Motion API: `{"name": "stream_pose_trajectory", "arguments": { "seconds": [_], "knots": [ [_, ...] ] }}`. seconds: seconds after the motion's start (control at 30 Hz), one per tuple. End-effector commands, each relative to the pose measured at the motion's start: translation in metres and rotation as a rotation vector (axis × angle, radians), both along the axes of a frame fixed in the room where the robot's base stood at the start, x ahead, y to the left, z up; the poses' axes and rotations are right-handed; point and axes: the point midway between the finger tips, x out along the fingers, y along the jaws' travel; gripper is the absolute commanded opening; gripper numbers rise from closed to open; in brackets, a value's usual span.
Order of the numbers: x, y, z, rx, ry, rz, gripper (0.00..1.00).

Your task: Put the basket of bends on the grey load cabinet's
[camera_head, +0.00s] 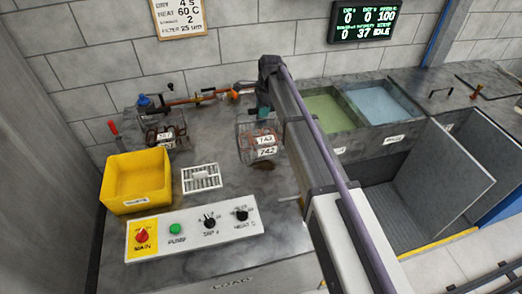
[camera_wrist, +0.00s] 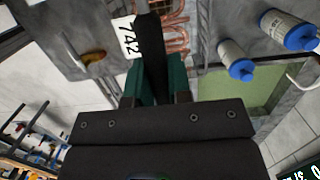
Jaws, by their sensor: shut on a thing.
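A wire basket of copper bends (camera_head: 262,148) with white 742 tags hangs near the middle of the head view, over the grey load cabinet's top (camera_head: 215,222). In the wrist view its tag (camera_wrist: 127,38) and some copper bends (camera_wrist: 174,22) show past the fingers. My gripper (camera_head: 263,112) has teal fingers, which also show in the wrist view (camera_wrist: 158,82). It is shut on the basket's black handle (camera_wrist: 152,50) from above. The gap between the basket's underside and the top cannot be judged. My arm hides the area to the basket's right.
A second tagged basket (camera_head: 166,135) stands at the back left. A yellow bin (camera_head: 136,182), a white grate (camera_head: 201,178) and a control panel (camera_head: 193,232) occupy the cabinet top. Green (camera_head: 325,112) and blue (camera_head: 380,103) tanks lie right. A cabinet door (camera_head: 447,165) stands open.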

Motion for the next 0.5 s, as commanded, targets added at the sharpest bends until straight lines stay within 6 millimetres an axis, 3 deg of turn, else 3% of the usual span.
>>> {"name": "stream_pose_trajectory", "arguments": {
  "seconds": [0.03,0.17,0.37,0.5],
  "knots": [
    [0.000,0.000,-0.020,0.000,0.000,0.000,0.00],
    [0.000,0.000,-0.050,0.000,0.000,0.001,0.00],
    [0.000,0.000,-0.054,0.000,0.000,0.001,0.00],
    [0.000,0.000,-0.075,0.000,0.000,0.001,0.00]
  ]
}}
